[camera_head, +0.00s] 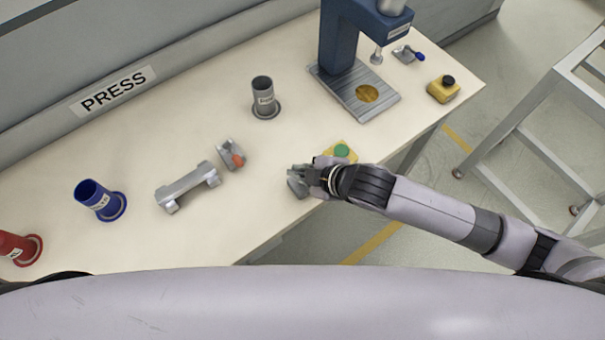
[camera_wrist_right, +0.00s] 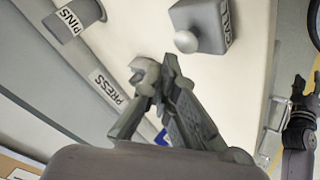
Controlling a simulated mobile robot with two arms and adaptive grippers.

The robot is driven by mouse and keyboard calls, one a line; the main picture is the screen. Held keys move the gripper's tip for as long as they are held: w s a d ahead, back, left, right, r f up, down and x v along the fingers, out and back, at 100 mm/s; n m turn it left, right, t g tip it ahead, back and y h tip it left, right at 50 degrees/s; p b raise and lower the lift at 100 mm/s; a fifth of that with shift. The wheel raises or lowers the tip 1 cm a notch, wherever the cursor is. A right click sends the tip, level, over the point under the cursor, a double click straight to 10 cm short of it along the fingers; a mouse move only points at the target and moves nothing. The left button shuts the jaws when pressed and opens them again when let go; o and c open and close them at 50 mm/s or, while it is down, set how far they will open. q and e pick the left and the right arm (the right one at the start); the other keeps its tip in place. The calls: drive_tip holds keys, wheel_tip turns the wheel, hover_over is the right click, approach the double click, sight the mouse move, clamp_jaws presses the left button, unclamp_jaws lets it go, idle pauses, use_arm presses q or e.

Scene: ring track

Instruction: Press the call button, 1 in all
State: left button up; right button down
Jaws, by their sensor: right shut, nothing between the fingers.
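The call button shows in the right wrist view as a grey box (camera_wrist_right: 207,22) marked CALL with a pale round knob (camera_wrist_right: 187,42). My right gripper (camera_head: 297,175) is shut and empty. In the right wrist view its fingertips (camera_wrist_right: 150,76) appear below and left of the knob, with a visible gap.
A yellow box with a green button (camera_head: 341,151) sits just beyond my right wrist. A grey cup (camera_head: 263,92), a grey bracket (camera_head: 187,187) and a blue cup (camera_head: 98,198) stand left.

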drive_tip(key=shift+f, duration=0.1)
drive_tip(key=shift+f, duration=0.3)
drive_tip(key=shift+f, duration=0.65)
idle(0.9)
drive_tip(key=shift+r, duration=0.1)
drive_tip(key=shift+r+p, duration=0.95)
drive_tip(key=shift+p, duration=0.1)
wheel_tip(320, 180, up, 5)
drive_tip(key=p, duration=0.5)
drive_tip(key=shift+r+p, duration=0.1)
drive_tip(key=shift+p, duration=0.25)
